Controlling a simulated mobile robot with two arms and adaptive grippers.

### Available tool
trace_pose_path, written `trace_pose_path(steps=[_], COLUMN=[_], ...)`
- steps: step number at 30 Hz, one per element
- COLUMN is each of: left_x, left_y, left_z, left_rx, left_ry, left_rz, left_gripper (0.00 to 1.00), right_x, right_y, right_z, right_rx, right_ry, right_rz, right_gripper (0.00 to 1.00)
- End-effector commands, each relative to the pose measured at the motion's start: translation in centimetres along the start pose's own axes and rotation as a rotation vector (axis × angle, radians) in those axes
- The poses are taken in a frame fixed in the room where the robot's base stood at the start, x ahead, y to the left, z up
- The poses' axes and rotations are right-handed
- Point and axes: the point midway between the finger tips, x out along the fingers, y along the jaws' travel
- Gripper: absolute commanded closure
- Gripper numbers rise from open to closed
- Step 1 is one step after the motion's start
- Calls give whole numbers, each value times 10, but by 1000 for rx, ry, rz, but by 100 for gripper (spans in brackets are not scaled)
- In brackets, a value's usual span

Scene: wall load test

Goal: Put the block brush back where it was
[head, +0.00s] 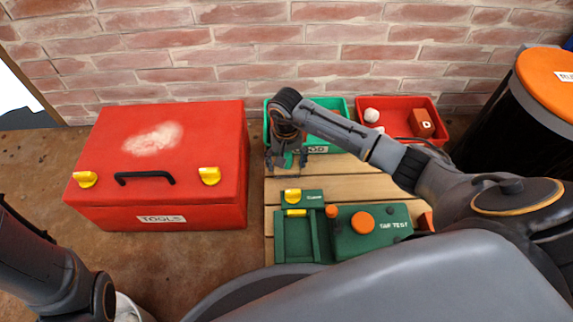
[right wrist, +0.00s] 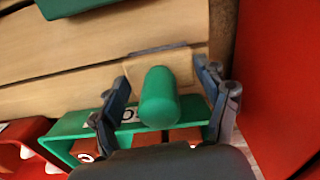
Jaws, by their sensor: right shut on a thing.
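My right gripper (head: 284,158) is at the front edge of the green bin (head: 342,109), above the wooden slats. It is shut on the block brush, whose green part (head: 289,159) shows between the fingers. In the right wrist view the gripper (right wrist: 164,88) has one finger on each side of the brush's rounded green handle (right wrist: 158,98). A tan part lies beyond the handle; I cannot tell if it is the brush or the slats. The brush's underside is hidden, so I cannot tell whether it touches anything. My left gripper is out of view.
A red toolbox (head: 176,190) stands left of the slats (head: 325,172). A green tap-test case (head: 374,243) and a green tray (head: 296,236) lie in front. A red bin (head: 391,103) holds several things. An orange-lidded drum (head: 545,80) stands right, against the brick wall side.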

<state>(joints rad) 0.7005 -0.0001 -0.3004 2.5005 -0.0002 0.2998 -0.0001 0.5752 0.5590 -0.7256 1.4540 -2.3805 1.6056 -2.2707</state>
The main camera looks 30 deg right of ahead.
Motion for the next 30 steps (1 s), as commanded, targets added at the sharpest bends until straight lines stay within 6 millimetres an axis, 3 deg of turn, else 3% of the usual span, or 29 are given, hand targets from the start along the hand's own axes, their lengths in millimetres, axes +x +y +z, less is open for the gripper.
trace_pose_path(steps=[8, 9, 12, 24, 30], left_x=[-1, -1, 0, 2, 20], left_y=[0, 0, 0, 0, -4], left_z=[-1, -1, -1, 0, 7], left_rx=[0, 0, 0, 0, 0], left_ry=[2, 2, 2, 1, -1], left_rz=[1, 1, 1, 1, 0], left_gripper=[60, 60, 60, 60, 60], right_x=[1, 2, 1, -2, -32], right_y=[0, 0, 0, 0, 0], right_z=[0, 0, 0, 0, -1], right_rx=[0, 0, 0, 0, -1], right_ry=[2, 1, 1, 1, 5], right_rz=[0, 0, 0, -1, 1], right_gripper=[59, 23, 3, 2, 2])
